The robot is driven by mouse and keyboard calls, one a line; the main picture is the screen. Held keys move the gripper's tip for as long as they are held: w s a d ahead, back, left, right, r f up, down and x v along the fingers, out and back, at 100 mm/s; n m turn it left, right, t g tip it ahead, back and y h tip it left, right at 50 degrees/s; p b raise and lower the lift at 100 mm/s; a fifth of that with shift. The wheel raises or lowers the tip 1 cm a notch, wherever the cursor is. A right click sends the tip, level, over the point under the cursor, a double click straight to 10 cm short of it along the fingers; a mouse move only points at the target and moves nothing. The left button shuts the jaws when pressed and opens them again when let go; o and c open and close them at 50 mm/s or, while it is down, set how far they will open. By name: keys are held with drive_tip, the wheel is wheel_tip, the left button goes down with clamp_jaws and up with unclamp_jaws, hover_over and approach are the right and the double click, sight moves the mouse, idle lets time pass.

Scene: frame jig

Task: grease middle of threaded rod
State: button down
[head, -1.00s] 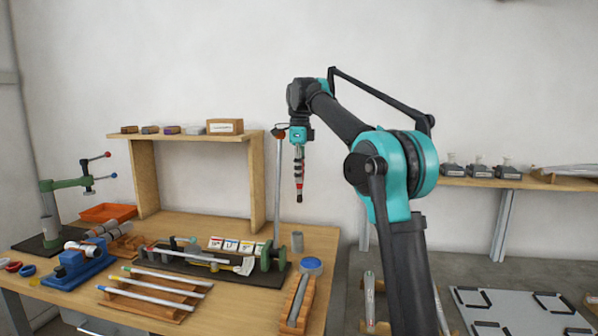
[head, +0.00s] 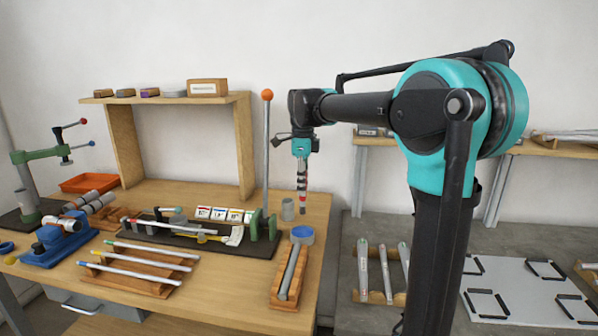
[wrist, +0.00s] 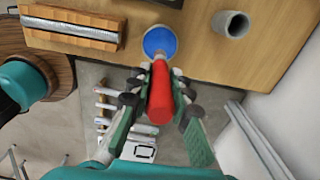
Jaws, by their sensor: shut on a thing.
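My gripper (head: 302,178) hangs pointing down above the bench's right end, shut on a slim tool with a red part (head: 302,197). In the wrist view the red part (wrist: 159,95) sits between the fingers (wrist: 157,98); its working tip is not clear. A round tin with a blue top (head: 302,234) stands just below the tool in the head view, apart from it. The blue top also shows beyond the tool in the wrist view (wrist: 160,41). The grey threaded rod (head: 291,270) lies in a wooden cradle (head: 276,291) in front of the tin.
A grey cup (head: 288,209) stands beside the tin. A tall post with an orange ball (head: 267,96) rises left of my gripper. A dark fixture board (head: 150,235), a rack of rods (head: 125,282) and a blue vise (head: 60,245) fill the bench farther left.

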sight(303, 201)
drive_tip(key=shift+f, duration=3)
drive_tip(key=shift+f, duration=0.55)
drive_tip(key=shift+r, duration=0.1)
drive_tip(key=shift+r, duration=3.45)
drive_tip(key=shift+s, duration=0.1)
